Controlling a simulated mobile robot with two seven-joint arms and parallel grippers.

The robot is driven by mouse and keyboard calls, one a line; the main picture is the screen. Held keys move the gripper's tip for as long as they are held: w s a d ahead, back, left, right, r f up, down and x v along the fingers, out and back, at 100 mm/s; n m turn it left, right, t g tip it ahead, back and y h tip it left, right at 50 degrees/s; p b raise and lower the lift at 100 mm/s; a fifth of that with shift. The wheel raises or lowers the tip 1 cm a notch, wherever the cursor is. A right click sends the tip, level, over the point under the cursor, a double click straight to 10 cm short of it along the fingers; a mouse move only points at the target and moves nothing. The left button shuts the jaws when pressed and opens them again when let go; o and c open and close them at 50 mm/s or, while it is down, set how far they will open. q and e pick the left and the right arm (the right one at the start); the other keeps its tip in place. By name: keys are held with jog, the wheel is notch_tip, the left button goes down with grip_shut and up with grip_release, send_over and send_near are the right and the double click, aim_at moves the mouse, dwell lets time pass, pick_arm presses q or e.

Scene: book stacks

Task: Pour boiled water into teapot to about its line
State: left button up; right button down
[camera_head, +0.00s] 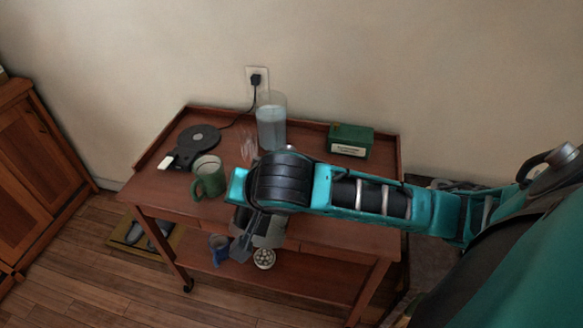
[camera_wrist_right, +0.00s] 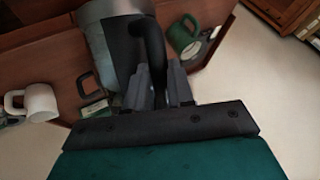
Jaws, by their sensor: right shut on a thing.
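My right gripper (camera_wrist_right: 165,88) is shut on the black handle (camera_wrist_right: 150,50) of a grey kettle (camera_wrist_right: 97,45). In the head view my right arm reaches in from the right, and its gripper (camera_head: 245,236) is at the trolley's front edge, with the kettle partly hidden under the wrist. A tall clear vessel (camera_head: 271,128) with water in it stands at the back of the trolley top. I cannot make out a teapot for certain; my arm covers part of the top. My left gripper is out of view.
The wooden trolley (camera_head: 160,190) holds a green mug (camera_head: 209,178), a round black kettle base (camera_head: 198,138) and a green box (camera_head: 350,140). A blue mug (camera_head: 218,248) and a small bowl (camera_head: 264,258) are on the lower shelf. A white mug (camera_wrist_right: 38,101) shows in the wrist view.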

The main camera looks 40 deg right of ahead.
jog(key=shift+w+d+r+m+g+y, duration=0.15)
jog(key=shift+d+r+y, duration=0.1)
jog(key=shift+r, duration=0.25)
jog(key=shift+w+d+r+m+g+y, duration=0.1)
jog(key=shift+w+d+r+y, duration=0.15)
jog(key=shift+r, duration=0.3)
jog(key=shift+w+d+r+m+g+y, duration=0.1)
jog(key=shift+d+r+g+y, duration=0.15)
jog(key=shift+r, duration=0.25)
dwell(3.1)
jog(key=shift+w+d+r+y, duration=0.25)
jog(key=shift+d+r+y, duration=0.25)
jog(key=shift+r, duration=0.2)
dwell(2.6)
